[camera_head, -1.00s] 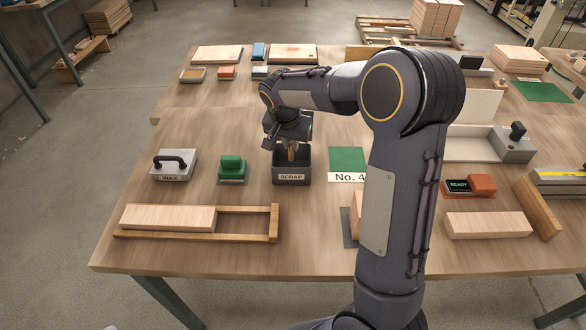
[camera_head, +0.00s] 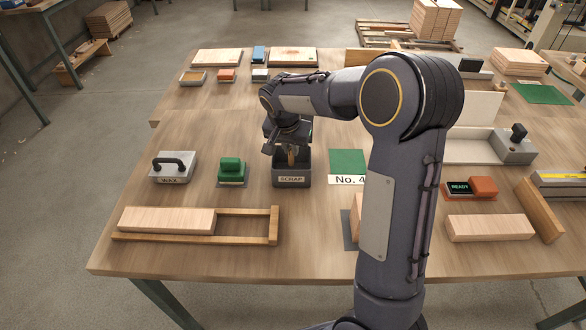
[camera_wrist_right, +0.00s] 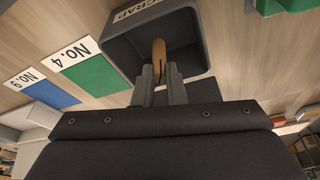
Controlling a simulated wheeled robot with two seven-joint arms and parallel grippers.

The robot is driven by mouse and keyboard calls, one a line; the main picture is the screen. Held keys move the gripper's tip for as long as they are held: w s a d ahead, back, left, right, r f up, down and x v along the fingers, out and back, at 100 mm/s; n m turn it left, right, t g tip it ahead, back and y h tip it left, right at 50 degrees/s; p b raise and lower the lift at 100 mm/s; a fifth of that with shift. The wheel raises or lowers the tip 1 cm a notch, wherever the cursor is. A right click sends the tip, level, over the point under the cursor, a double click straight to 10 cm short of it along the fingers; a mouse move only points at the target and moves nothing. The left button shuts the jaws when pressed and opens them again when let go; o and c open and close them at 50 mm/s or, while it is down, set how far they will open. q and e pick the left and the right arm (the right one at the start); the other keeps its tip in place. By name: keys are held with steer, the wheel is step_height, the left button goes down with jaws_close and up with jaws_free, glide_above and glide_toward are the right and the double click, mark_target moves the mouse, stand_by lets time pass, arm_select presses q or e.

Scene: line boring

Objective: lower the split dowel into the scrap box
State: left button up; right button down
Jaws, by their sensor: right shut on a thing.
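The scrap box (camera_head: 292,180) is a dark open box labelled SCRAP on the wooden bench, left of my right arm. My right gripper (camera_head: 291,150) points down over it, shut on the split dowel (camera_head: 291,157), a short tan wooden piece. In the right wrist view the dowel (camera_wrist_right: 159,52) stands between the two fingers (camera_wrist_right: 159,75), and its end is within the outline of the scrap box (camera_wrist_right: 190,22). Whether it touches the box floor I cannot tell. My left gripper is not in view.
A green block (camera_head: 231,170) and the wax block with a black handle (camera_head: 173,167) stand left of the box. A green No. 4 mat (camera_head: 347,160) lies to its right. A wooden frame with a board (camera_head: 168,220) lies in front.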

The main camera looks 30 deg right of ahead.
mark_target(290, 155)
steer(key=shift+f+b, duration=1.95)
steer(key=shift+f, duration=0.35)
stand_by(0.7)
steer(key=c, duration=1.4)
jaws_free()
steer(key=v, duration=0.7)
steer(key=s+a+r+n+t+y, duration=0.1)
steer(key=s+r+n+y, duration=0.1)
steer(key=s, duration=0.5)
steer(key=s+a+r+n+y, duration=0.1)
steer(key=s+a+n+y, duration=0.1)
steer(key=s, duration=0.5)
steer(key=s+a+f+n+t+y, duration=0.1)
steer(key=s+a+n, duration=0.1)
steer(key=s, duration=0.5)
steer(key=s+a+f+n+t+y, duration=0.1)
steer(key=s+a+f+n, duration=0.1)
steer(key=s+a, duration=0.3)
steer(key=shift+s+f, duration=0.25)
steer(key=shift+s, duration=0.65)
